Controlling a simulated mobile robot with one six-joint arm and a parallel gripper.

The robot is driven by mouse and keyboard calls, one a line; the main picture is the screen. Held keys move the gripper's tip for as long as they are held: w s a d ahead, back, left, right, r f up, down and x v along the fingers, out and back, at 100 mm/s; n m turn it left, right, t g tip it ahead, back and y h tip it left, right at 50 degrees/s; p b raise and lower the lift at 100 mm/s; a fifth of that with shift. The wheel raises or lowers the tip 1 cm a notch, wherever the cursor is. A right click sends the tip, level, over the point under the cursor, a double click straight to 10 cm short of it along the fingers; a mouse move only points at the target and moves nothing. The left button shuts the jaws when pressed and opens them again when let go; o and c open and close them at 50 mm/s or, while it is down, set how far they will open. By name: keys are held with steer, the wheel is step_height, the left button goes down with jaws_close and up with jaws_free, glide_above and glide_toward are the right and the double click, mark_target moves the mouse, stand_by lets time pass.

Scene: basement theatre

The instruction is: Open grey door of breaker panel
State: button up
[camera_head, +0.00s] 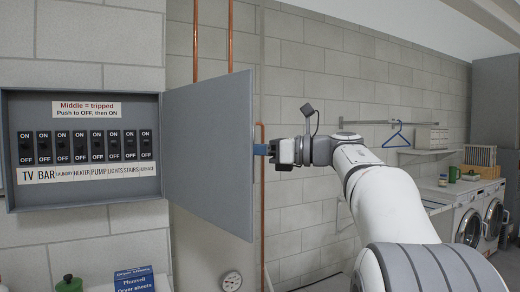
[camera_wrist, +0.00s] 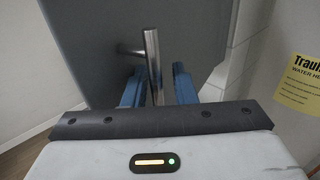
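The grey door (camera_head: 212,150) of the breaker panel (camera_head: 80,180) stands swung open, hinged at the panel's right side and reaching toward the camera. My gripper (camera_head: 262,149) is at the door's outer face, near its free edge; the door hides part of the fingers. In the wrist view the door (camera_wrist: 95,45) fills the upper middle, with a metal bar handle (camera_wrist: 153,60) on it. My gripper's two blue fingers (camera_wrist: 158,80) stand apart on either side of the handle, with a gap visible on the right.
Inside the panel is a row of several breaker switches (camera_head: 95,146) with labels. Copper pipes (camera_head: 230,35) run up the wall behind the door. Washing machines (camera_head: 468,222) stand at the right. A blue box (camera_head: 134,280) and a green-topped bottle (camera_head: 68,284) are below the panel.

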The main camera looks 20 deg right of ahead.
steer(key=shift+s+r, duration=0.1)
steer(key=shift+s, duration=0.05)
steer(key=v, duration=0.7)
steer(key=shift+s+d, duration=0.15)
steer(key=shift+d, duration=0.2)
